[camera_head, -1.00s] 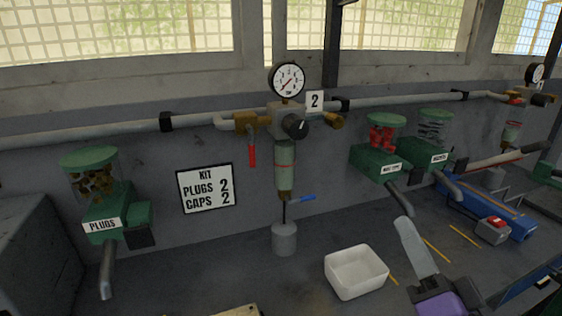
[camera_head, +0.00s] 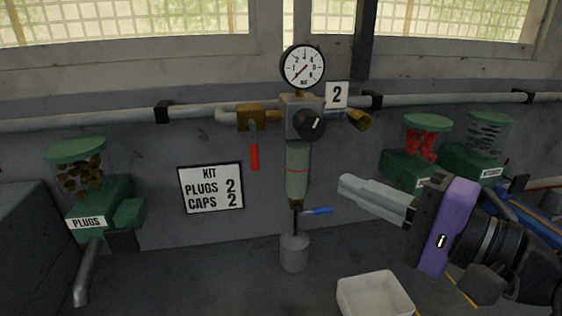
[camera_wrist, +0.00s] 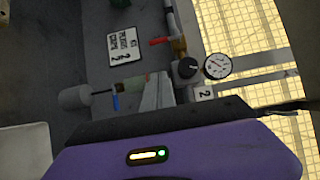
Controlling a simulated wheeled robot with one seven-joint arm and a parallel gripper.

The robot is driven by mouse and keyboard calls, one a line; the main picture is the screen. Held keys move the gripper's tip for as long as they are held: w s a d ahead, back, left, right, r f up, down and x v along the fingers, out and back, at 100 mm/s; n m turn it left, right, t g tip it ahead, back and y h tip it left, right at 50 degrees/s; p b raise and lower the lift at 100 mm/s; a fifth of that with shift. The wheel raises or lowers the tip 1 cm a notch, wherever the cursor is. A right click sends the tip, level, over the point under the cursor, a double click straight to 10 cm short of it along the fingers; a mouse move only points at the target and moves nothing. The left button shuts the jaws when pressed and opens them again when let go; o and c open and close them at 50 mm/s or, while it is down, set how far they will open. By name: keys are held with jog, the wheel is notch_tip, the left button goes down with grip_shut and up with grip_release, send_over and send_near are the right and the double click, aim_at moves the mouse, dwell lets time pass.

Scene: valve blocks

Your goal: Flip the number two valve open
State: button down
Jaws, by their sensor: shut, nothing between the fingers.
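The number two valve block (camera_head: 300,118) is on the wall pipe under a round gauge (camera_head: 302,66) and beside a "2" sign (camera_head: 337,95). It has a black knob (camera_head: 309,124). A red lever (camera_head: 254,148) hangs straight down from the brass valve at its left. A blue lever (camera_head: 317,211) sticks out sideways below the green bowl (camera_head: 298,172). My gripper (camera_head: 345,185) is shut and empty, to the right of the bowl and apart from the red lever. The wrist view shows the red lever (camera_wrist: 159,41), the knob (camera_wrist: 188,68) and the blue lever (camera_wrist: 115,103).
A white tray (camera_head: 375,295) sits on the bench below my gripper. A grey cup (camera_head: 294,253) stands under the bowl. A plugs dispenser (camera_head: 90,195) is at left, and more green dispensers (camera_head: 428,150) are at right. A kit sign (camera_head: 210,188) is on the wall.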

jog(key=shift+w, duration=0.1)
jog(key=p, duration=0.2)
send_near(253, 145)
jog(key=w+a+f, duration=0.3)
jog(key=w, duration=0.3)
jog(key=shift+s+a+r, duration=0.1)
jog(key=shift+s+a, duration=0.15)
jog(key=shift+a, duration=0.15)
